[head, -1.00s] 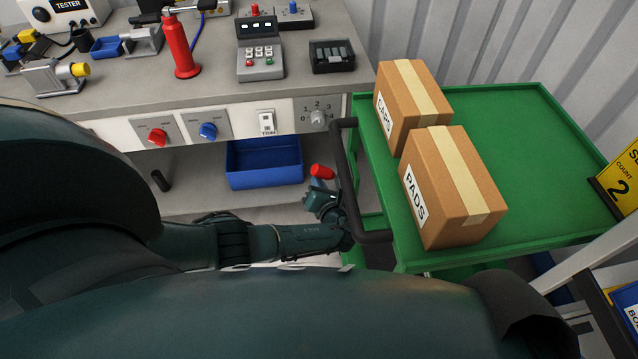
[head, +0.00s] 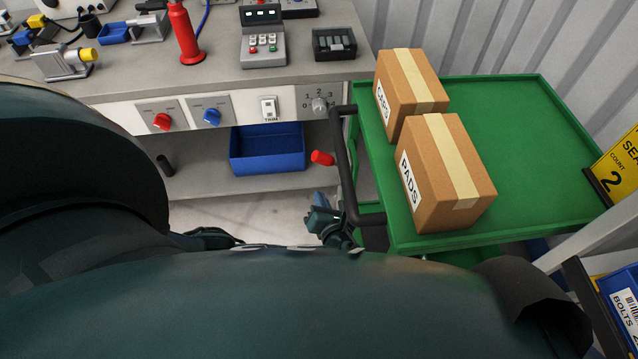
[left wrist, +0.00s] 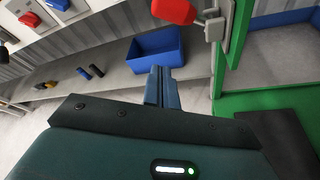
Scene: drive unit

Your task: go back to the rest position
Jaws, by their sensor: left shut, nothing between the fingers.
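My left gripper (head: 322,212) shows low in the head view, beside the black handle of the green cart. It is shut and empty, and most of its arm is hidden behind my own body. In the left wrist view its closed fingers (left wrist: 161,88) point away from the camera, with the blue bin (left wrist: 155,52) beyond them. My right gripper is not in view in either picture.
The green cart (head: 540,150) stands right of my left gripper, carrying a CAPS box (head: 412,95) and a PADS box (head: 448,180). Its black handle (head: 345,165) is close. The workbench (head: 215,78) lies ahead, with a blue bin (head: 266,150) below. A red part (head: 322,158) is near the handle.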

